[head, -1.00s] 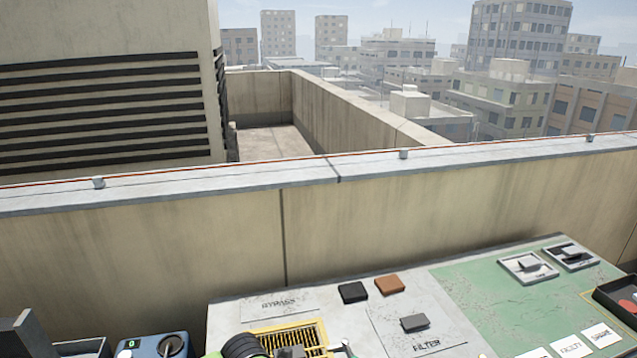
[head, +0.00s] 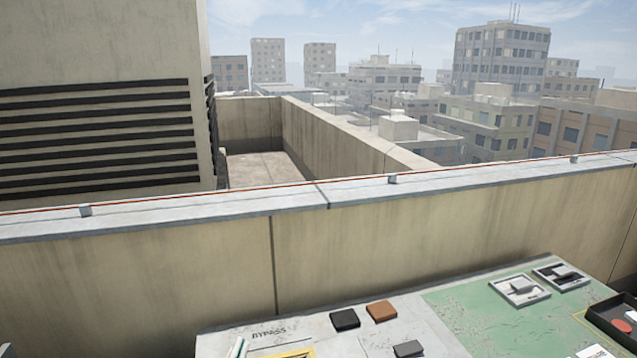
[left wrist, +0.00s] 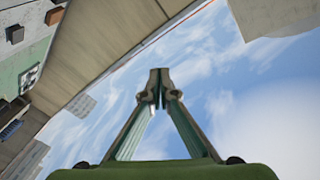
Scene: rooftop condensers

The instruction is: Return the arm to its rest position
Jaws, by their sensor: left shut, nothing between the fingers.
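My left gripper (left wrist: 160,78) is in the middle of the left wrist view, with its two green-sided fingers meeting at the tips. It is shut and empty, with sky and the parapet wall behind it. In the head view only a small pale green piece (head: 238,348), which seems to be part of my left gripper, shows at the bottom edge by the BYPASS label. The rest of my left arm is out of that view. My right gripper is not in view.
A worktop (head: 225,344) with a green area (head: 470,310) lies at the lower right. On it are a black block (head: 345,319), a brown block (head: 381,310), two framed pieces and a dark tray (head: 592,312). A concrete parapet (head: 150,270) runs behind it.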

